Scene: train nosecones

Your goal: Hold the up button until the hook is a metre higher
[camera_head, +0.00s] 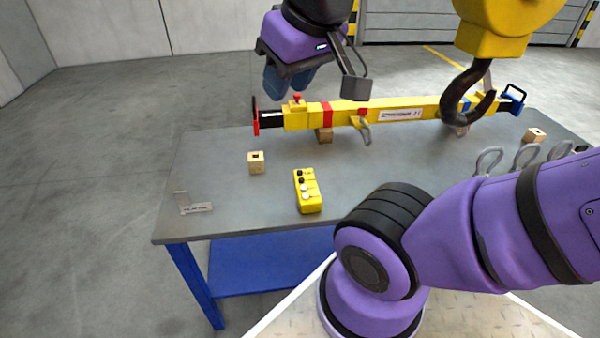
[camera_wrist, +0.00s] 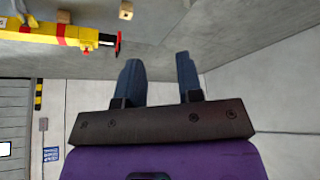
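The yellow control box (camera_head: 308,192) lies on the grey table, with a row of dark and pale buttons on top. Its labels are too small to read, so I cannot tell which is the up button. The black hook (camera_head: 468,98) hangs below a yellow block (camera_head: 492,35) at the upper right, overlapping the right part of a yellow beam (camera_head: 400,112). I cannot tell whether they touch. My gripper (camera_head: 288,82) is above and behind the beam's left end, away from the control box. In the wrist view my gripper (camera_wrist: 157,62) is open, with nothing between its fingers.
The beam lies along the back of the table (camera_head: 225,205), its left end also in the wrist view (camera_wrist: 75,35). Several grey shackles (camera_head: 488,160) lie at the right.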

